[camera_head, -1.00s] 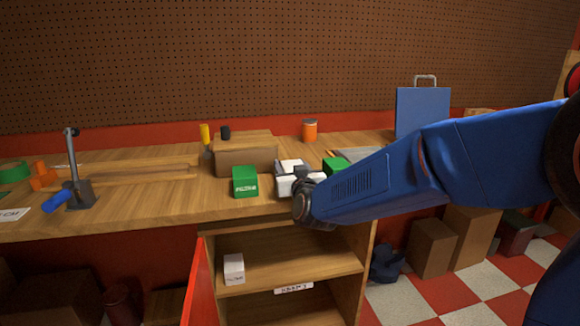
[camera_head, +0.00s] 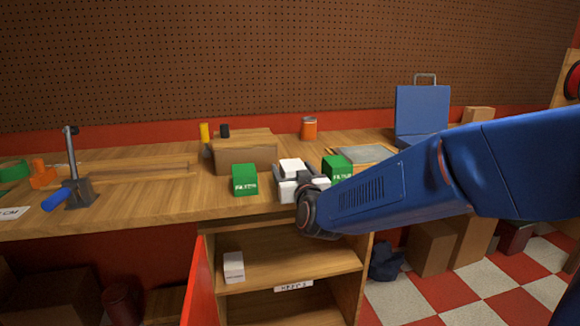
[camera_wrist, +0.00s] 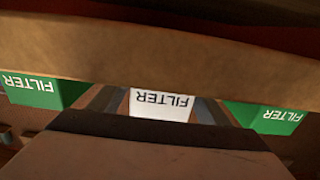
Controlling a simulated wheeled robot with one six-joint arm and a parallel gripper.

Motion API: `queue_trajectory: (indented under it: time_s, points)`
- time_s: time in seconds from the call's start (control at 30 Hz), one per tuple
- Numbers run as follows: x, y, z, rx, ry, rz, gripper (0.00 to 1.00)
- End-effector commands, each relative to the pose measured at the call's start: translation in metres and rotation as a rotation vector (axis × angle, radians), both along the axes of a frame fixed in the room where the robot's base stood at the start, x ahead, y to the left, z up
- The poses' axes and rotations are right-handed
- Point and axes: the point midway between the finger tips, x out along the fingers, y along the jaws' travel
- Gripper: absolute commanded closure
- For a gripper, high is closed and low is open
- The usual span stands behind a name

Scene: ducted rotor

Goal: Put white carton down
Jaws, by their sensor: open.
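The white carton (camera_head: 291,166) stands on the workbench between two green cartons, partly hidden by my gripper in the head view. In the wrist view the white carton (camera_wrist: 160,106) shows the word FILTER upside down. My gripper (camera_head: 294,171) is open, with a finger on each side of the white carton. Whether either finger touches it cannot be told. The left green carton (camera_head: 244,180) and the right green carton (camera_head: 337,168) stand apart from it on either side. The gripper (camera_wrist: 160,108) also shows in the wrist view.
A cardboard box (camera_head: 246,156) stands behind the left green carton. A blue case (camera_head: 422,108) and an orange jar (camera_head: 309,129) are at the back. Another white carton (camera_head: 233,267) sits on the shelf below.

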Motion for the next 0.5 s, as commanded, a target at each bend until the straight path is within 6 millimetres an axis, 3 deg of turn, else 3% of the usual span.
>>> queue_trajectory:
  time_s: [0.5]
  points:
    - [-0.091, -0.027, -0.003, 0.001, -0.001, 0.002, 0.3]
